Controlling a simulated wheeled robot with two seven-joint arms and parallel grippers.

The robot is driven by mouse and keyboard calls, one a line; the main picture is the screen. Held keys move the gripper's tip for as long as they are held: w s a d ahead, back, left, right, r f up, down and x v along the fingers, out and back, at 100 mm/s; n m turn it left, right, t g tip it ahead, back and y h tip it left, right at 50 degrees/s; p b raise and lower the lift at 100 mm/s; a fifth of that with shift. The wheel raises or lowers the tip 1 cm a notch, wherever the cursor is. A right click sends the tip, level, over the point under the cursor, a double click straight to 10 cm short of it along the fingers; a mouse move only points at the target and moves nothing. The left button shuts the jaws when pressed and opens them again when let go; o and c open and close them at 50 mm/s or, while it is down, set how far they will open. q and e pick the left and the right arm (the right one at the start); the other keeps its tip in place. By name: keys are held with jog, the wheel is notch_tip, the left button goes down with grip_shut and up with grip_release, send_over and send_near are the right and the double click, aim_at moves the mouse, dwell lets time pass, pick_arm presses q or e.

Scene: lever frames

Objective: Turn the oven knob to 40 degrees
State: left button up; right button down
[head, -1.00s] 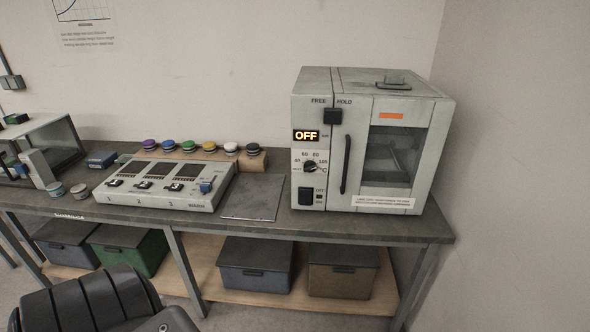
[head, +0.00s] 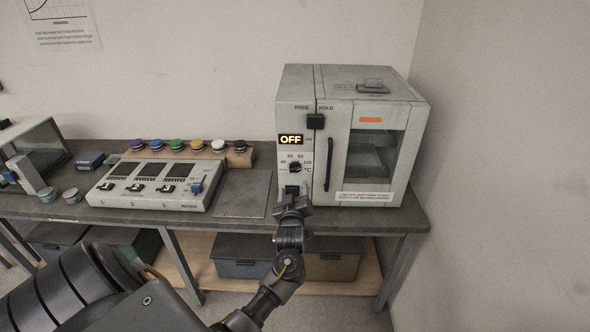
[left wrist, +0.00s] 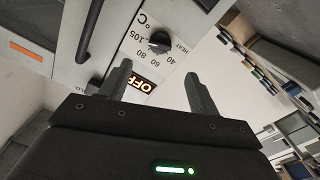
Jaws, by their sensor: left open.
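The oven (head: 350,140) is a pale grey box with a glass door at the right end of the bench. Its black knob (head: 295,167) sits on the left panel, below a lit display (head: 291,140) reading OFF. In the left wrist view the knob (left wrist: 159,42) shows tilted, with its scale numbers and the display (left wrist: 143,84) beside it. My left gripper (head: 292,199) is in front of the oven's lower left panel, just below the knob in the picture. Its two fingers (left wrist: 160,88) are apart and empty, and the knob is beyond them, not between them. My right gripper is not in view.
A vertical black door handle (head: 328,164) is right of the knob. A flat grey plate (head: 240,194) and a slider console (head: 150,186) lie to the left on the bench (head: 400,217). Several coloured caps stand behind the console. Lidded bins are on the shelf below.

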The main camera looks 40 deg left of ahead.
aim_at(295, 170)
pick_arm(q)
jog(key=p+x, duration=0.2)
jog(key=x, duration=0.9)
jog(key=shift+f, duration=0.1)
jog(key=shift+s, duration=0.1)
jog(key=shift+c, duration=0.4)
jog(key=c, duration=0.9)
